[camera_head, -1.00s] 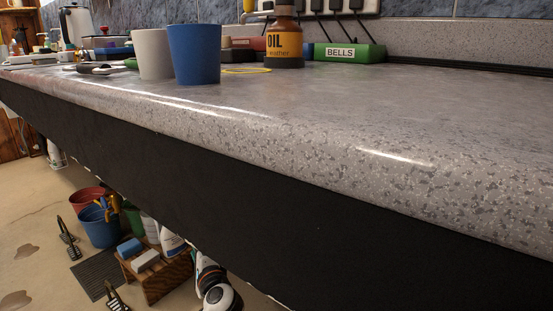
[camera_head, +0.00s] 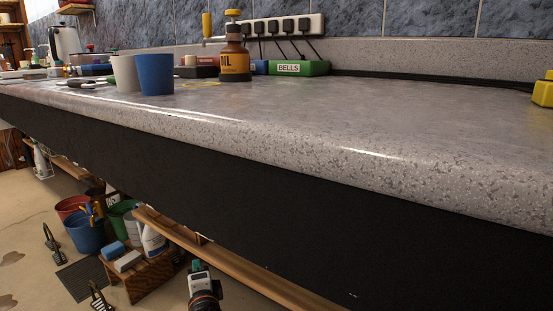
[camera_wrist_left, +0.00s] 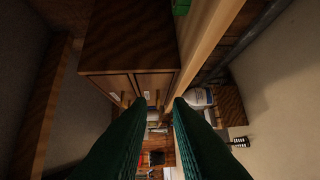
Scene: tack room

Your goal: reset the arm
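My left gripper (camera_head: 196,267) is low at the bottom of the head view, in front of and below the worktop. Its white wrist and teal finger end show there. In the left wrist view, the two dark green fingers (camera_wrist_left: 160,101) stand apart with nothing between them. They point toward a brown wooden cabinet (camera_wrist_left: 130,45) and a floor-level area with small items. The right gripper is not in view.
The speckled worktop (camera_head: 330,115) has a wide bare stretch. A white cup, blue cup (camera_head: 155,74), oil bottle (camera_head: 235,62) and green BELLS box (camera_head: 298,68) stand on it. Below are a wooden shelf (camera_head: 235,266), buckets (camera_head: 85,232) and a wooden step (camera_head: 140,277).

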